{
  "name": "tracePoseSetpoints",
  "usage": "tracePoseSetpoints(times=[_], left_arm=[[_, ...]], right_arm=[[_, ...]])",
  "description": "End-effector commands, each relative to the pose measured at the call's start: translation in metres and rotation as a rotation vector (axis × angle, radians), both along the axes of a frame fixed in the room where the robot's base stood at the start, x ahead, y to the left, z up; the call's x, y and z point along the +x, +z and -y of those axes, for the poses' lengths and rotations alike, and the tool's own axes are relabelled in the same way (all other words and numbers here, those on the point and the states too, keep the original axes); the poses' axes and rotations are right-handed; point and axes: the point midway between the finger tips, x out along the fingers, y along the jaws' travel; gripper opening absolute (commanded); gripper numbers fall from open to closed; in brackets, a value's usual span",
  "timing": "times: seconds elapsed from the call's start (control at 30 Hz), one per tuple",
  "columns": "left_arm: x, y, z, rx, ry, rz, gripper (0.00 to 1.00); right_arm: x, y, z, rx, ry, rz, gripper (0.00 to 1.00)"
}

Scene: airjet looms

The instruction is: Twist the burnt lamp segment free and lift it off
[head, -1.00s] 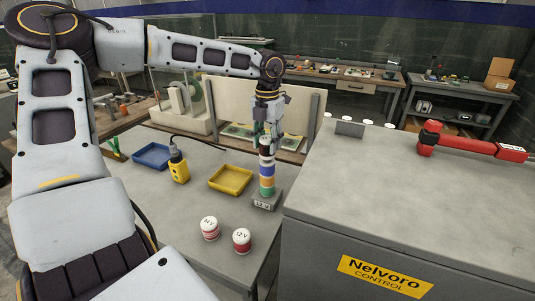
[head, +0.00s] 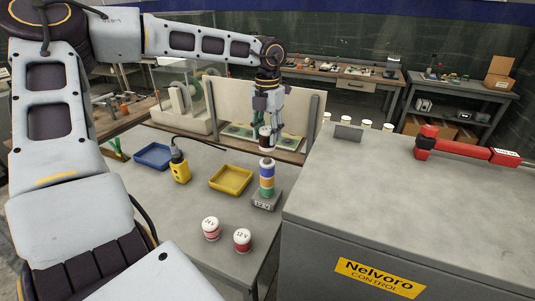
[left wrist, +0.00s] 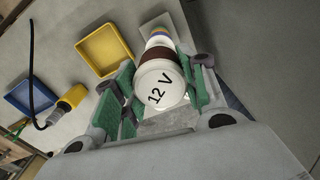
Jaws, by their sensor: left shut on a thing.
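My left gripper (head: 267,112) is shut on the burnt lamp segment (head: 265,139), a dark brown piece with a white end. It holds the segment above the lamp stack, with a gap between them. In the left wrist view the segment (left wrist: 160,84) sits between the green-padded fingers, its white cap reading "12 V". The lamp stack (head: 267,180) has blue, yellow-orange and green bands and a pale top. It stands upright on a grey base (head: 264,202) marked "12 V". Two red-and-white segments, one marked "24 V" (head: 211,230) and one "12 V" (head: 242,241), stand on the table.
A yellow tray (head: 231,192), a yellow device (head: 180,171) with a black cable and a blue tray (head: 153,166) lie left of the stack. A grey cabinet (head: 400,180) rises close on the right, with a red tool (head: 460,149) on top.

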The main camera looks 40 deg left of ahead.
Motion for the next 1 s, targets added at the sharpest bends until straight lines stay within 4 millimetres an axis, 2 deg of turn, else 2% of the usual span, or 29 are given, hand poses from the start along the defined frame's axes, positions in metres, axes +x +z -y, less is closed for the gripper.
tracePoseSetpoints(times=[0.43,1.0], left_arm=[[0.0,0.02,0.0,0.0,0.0,0.0,0.19],[0.0,0.021,0.0,0.0,0.0,0.0,0.19]], right_arm=[[0.0,0.011,0.0,0.0,0.0,0.0,0.4],[0.0,0.012,0.0,0.0,0.0,0.0,0.4]])
